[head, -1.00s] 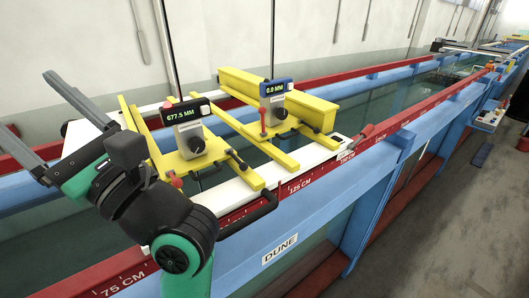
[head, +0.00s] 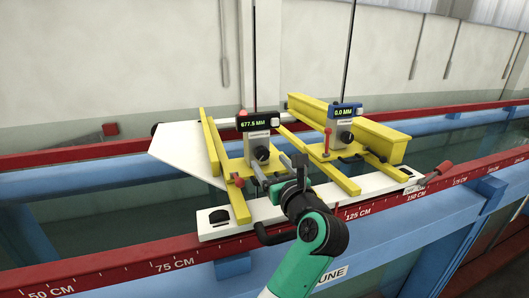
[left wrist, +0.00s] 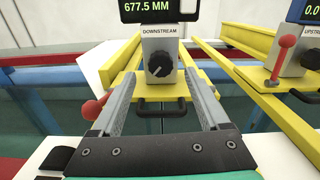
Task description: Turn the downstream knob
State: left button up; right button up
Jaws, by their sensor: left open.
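The downstream knob (head: 262,154) is a black dial with a white pointer mark. It sits on a grey box (left wrist: 159,45) labelled DOWNSTREAM, under a black display (left wrist: 160,9) reading 677.5 MM. My left gripper (head: 277,168) is open in front of this box in the head view. In the left wrist view the open jaws (left wrist: 159,80) point at the knob (left wrist: 159,64), with one finger to each side and a little below it. I see no contact between fingers and knob. My right gripper is not in view.
The upstream unit (head: 342,136), with a blue display reading 0.0 MM, stands to the right on yellow rails (head: 380,140). Red-knobbed levers (left wrist: 92,110) and black handles (left wrist: 160,105) stick out nearby. A white carriage (head: 270,208) lies across the flume below.

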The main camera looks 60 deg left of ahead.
aim_at(263, 154)
pick_arm(q)
jog(key=a, duration=0.3)
jog(key=a+p, duration=0.1)
jog(key=a, duration=0.1)
jog(key=shift+w+r, duration=0.1)
jog(key=shift+w, duration=0.25)
jog(key=shift+w+a, duration=0.1)
jog(key=shift+a, duration=0.35)
grip_shut()
jog(key=shift+r+p, duration=0.1)
jog(key=shift+p, duration=0.45)
jog(key=shift+f+m, duration=0.2)
jog(key=shift+m, duration=0.1)
